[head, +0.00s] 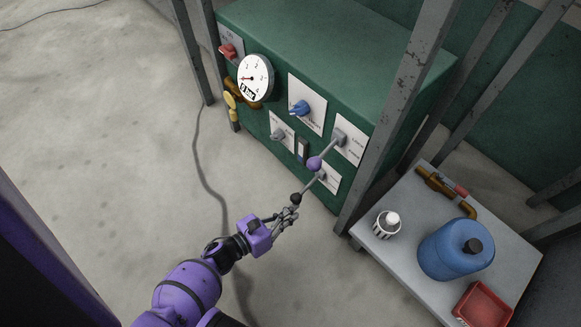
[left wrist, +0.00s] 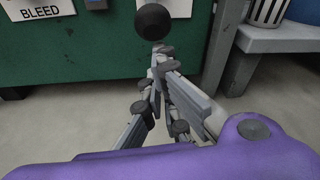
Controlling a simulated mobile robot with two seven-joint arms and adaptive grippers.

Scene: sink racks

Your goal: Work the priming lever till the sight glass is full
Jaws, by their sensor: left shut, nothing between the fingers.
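A green cabinet (head: 300,40) carries two levers on its front. One ends in a purple ball (head: 315,163), the other, lower, in a black ball (head: 295,198); their labels are too small to read. The black ball also shows in the left wrist view (left wrist: 153,21), just beyond the fingertips. A narrow dark upright strip (head: 302,150), perhaps the sight glass, sits left of the levers; its level cannot be told. My left gripper (head: 290,212) is shut and empty, close to the black ball; I cannot tell whether they touch. My right gripper is not in view.
A white gauge (head: 256,77), a blue handle (head: 299,108) and a red handle (head: 228,51) are on the cabinet. Grey posts (head: 400,110) stand at its corners. A side table (head: 400,262) at right holds a blue jug (head: 455,252) and red tray (head: 483,306). Floor at left is mostly clear.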

